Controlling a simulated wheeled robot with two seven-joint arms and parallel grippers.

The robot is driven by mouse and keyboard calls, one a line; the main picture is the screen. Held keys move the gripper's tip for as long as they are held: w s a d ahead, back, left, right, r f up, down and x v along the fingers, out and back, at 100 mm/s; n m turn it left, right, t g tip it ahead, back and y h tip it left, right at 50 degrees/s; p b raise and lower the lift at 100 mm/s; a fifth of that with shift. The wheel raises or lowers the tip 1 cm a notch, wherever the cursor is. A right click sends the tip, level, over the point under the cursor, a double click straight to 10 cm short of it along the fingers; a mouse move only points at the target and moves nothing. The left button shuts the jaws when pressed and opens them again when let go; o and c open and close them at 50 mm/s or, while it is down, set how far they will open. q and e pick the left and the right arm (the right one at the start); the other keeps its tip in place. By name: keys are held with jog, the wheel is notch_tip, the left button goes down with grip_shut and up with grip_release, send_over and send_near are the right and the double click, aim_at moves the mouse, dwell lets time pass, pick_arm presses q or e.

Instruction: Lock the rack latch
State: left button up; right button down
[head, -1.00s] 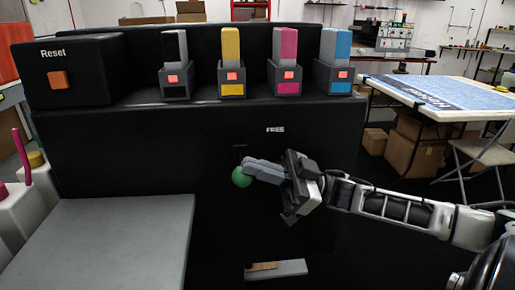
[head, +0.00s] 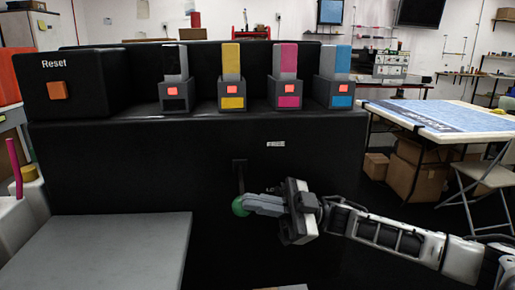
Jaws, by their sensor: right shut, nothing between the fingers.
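The rack latch is a dark lever with a green ball knob (head: 240,207) on the front of the black machine (head: 120,140). My left gripper is not in view.
Four-colour cartridges, among them a yellow one (head: 231,62), stand on the machine top beside an orange Reset button (head: 57,90). A grey surface (head: 110,250) lies at front left. A table (head: 440,118) with a blue print and a stool stand at right.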

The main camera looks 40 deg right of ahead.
dwell(0.4)
jog(key=s+a+r+p, duration=0.4)
jog(key=s+a+r, duration=0.4)
jog(key=s+r, duration=0.3)
jog(key=shift+s+r, duration=0.25)
jog(key=shift+r, duration=0.7)
jog(key=shift+s, duration=0.1)
